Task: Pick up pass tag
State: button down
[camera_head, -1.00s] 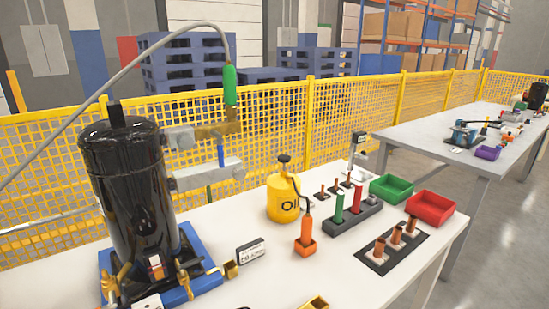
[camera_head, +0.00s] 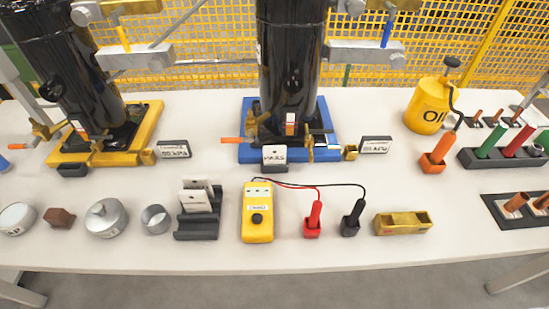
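White tags (camera_head: 195,200) stand in a dark slotted rack (camera_head: 196,229) at the front of the table, left of the yellow meter. Their lettering is too small to read. Another white tag (camera_head: 274,155) with dark lettering, possibly PASS, stands upright at the front of the black compressor (camera_head: 286,75) on the blue pallet (camera_head: 323,112). I cannot tell whether it is attached there. My gripper is not in view.
A yellow meter (camera_head: 257,222) has red and black leads to two probes. A brass-coloured tray (camera_head: 402,223) stands right of them. Metal cans and a brown block (camera_head: 60,217) stand left of the rack. A second compressor sits on a yellow pallet (camera_head: 65,157). The table's front strip is clear.

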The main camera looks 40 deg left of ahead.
aim_at(273, 154)
jog(key=i+j, duration=0.1)
jog(key=i, duration=0.5)
jog(key=u, duration=1.75)
